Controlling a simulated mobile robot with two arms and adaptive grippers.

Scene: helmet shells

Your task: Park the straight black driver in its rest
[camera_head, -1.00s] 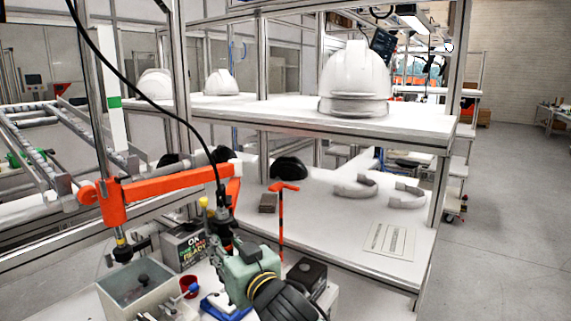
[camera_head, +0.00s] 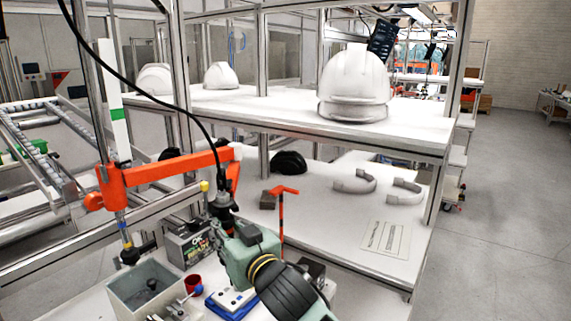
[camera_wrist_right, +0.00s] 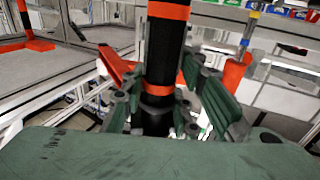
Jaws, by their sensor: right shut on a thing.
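The straight black driver (camera_head: 222,206) hangs upright by a black cable near the free end of an orange jointed arm (camera_head: 170,170). In the right wrist view, the driver (camera_wrist_right: 164,55) is a black cylinder with orange bands, standing between the fingers. My right gripper (camera_head: 222,232) is shut around its lower body; the wrist view shows fingers on both sides of it (camera_wrist_right: 160,105). The driver's lower tip is hidden behind the gripper. I cannot tell for certain which part is its rest. My left gripper is not in view.
A grey bin (camera_head: 142,292), red cup (camera_head: 193,283) and blue-based tray (camera_head: 236,303) stand near the gripper. A black-and-orange post (camera_head: 281,222) with an orange top rises just right. White helmets (camera_head: 353,85) sit on the upper shelf.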

